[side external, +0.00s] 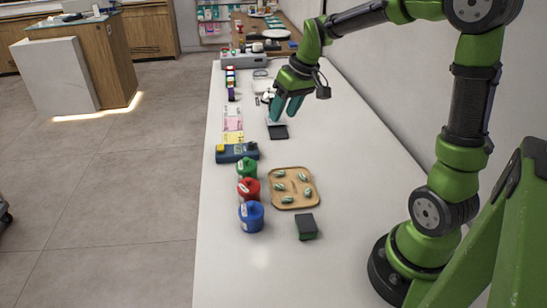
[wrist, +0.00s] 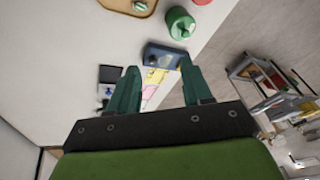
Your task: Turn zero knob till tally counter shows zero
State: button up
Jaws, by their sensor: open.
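A small silvery object (side external: 267,97) on the white counter, just left of my gripper in the side view, may be the tally counter. It is too small there to make out a knob or digits, and my gripper partly crowds it. I cannot clearly pick out the tally counter in the wrist view. My gripper (side external: 287,107) is above the counter's far half, pointing down. In the wrist view its two green fingers (wrist: 158,70) are wide apart with nothing between them.
A dark flat pad (side external: 278,132) lies near my gripper. Nearer are a blue device (side external: 237,153), green (side external: 246,168), red (side external: 248,190) and blue (side external: 251,217) lidded pots, a tan tray (side external: 293,174) and a dark block (side external: 306,227). The counter's right side is clear.

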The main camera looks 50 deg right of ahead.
aim_at(252, 143)
jog(key=w+d+f+n+y, duration=0.1)
jog(key=w+d+n, duration=0.6)
jog(key=w, duration=0.2)
jog(key=x, duration=1.6)
jog(key=shift+a+f, duration=0.2)
jog(key=shift+f, duration=0.1)
grip_shut()
